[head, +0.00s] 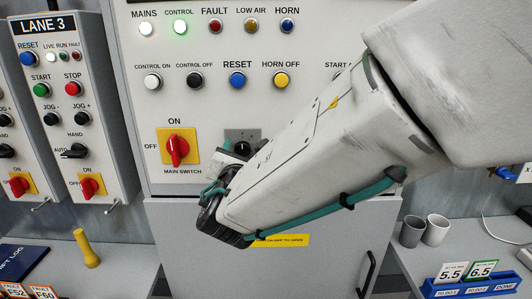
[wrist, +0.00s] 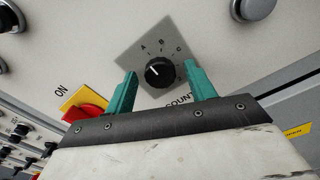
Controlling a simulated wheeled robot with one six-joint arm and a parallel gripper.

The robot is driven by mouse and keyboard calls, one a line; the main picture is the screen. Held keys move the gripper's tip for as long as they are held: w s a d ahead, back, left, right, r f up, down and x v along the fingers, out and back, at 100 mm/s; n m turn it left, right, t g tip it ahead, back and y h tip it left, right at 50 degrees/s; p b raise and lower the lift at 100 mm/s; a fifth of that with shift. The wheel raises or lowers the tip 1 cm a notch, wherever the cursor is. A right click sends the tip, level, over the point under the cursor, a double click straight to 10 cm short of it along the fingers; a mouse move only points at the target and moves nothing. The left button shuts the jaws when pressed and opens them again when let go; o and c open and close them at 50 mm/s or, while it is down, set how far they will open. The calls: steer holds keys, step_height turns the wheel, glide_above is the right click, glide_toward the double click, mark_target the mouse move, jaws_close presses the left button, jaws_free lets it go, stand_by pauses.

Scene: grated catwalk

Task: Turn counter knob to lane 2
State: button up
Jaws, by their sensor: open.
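The counter knob (wrist: 160,73) is a round black knob on a square grey plate (wrist: 128,58) with the letters A, B and C around its upper side. The lettering "COUNT" shows partly below it. Its white pointer mark is toward the upper left, roughly on the A side. My gripper (wrist: 161,76) is open, with one teal finger left of the knob and one right of it, apart from it as far as I can tell. In the head view, my gripper (head: 217,173) is just below the plate (head: 242,135), and my arm hides much of the knob.
A red main switch (head: 178,150) on a yellow plate is close left of the knob. Several buttons, including the blue RESET (head: 237,81), sit above. The LANE 3 box (head: 44,24) is at far left. A yellow cylinder (head: 87,248) and two cups (head: 436,230) stand on side shelves.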

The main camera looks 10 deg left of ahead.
steer(key=shift+w, duration=0.1)
steer(key=c, duration=1)
